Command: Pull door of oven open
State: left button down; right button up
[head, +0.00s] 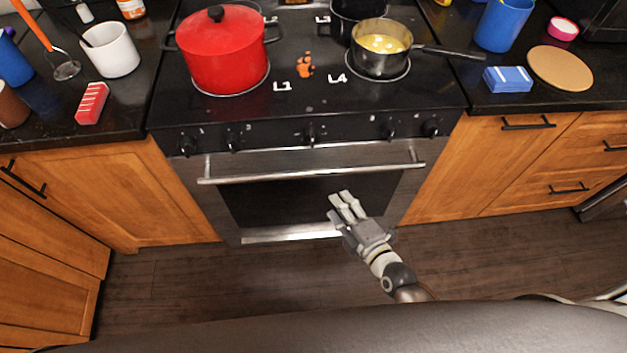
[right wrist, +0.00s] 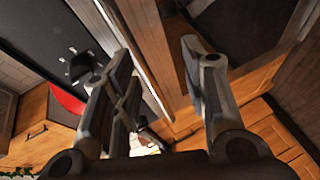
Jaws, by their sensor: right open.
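The oven door (head: 300,205) is shut, with a dark window in a steel frame. Its long silver handle (head: 290,176) runs across the top of the door. My right gripper (head: 340,198) is in front of the door, right of its middle, and appears below the handle in the head view. It is open, with nothing held. In the right wrist view, the two fingers of my right gripper (right wrist: 165,65) are spread apart, and metal strips of the oven front show between them. I cannot tell whether the fingers touch the door. My left gripper is not in view.
A red pot (head: 222,55) and a steel pan (head: 380,48) stand on the stove top. Several knobs (head: 311,135) line the panel above the handle. Wooden cabinets (head: 170,190) flank the oven. The dark floor (head: 190,275) before it looks clear.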

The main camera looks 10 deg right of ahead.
aim_at(317, 174)
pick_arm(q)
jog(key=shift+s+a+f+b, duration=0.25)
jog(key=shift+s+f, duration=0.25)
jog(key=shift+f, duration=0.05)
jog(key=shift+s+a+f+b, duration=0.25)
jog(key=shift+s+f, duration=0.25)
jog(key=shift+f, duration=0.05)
pick_arm(e)
jog(key=shift+n+t, duration=0.5)
jog(key=shift+n, duration=0.2)
jog(key=w+a, duration=0.1)
jog(key=w, duration=0.2)
jog(key=w+a+r, duration=0.1)
jog(key=w+a, duration=0.1)
jog(key=w, duration=0.2)
jog(key=w+a, duration=0.2)
jog(key=w, duration=0.1)
jog(key=shift+w+r, duration=0.15)
grip_shut()
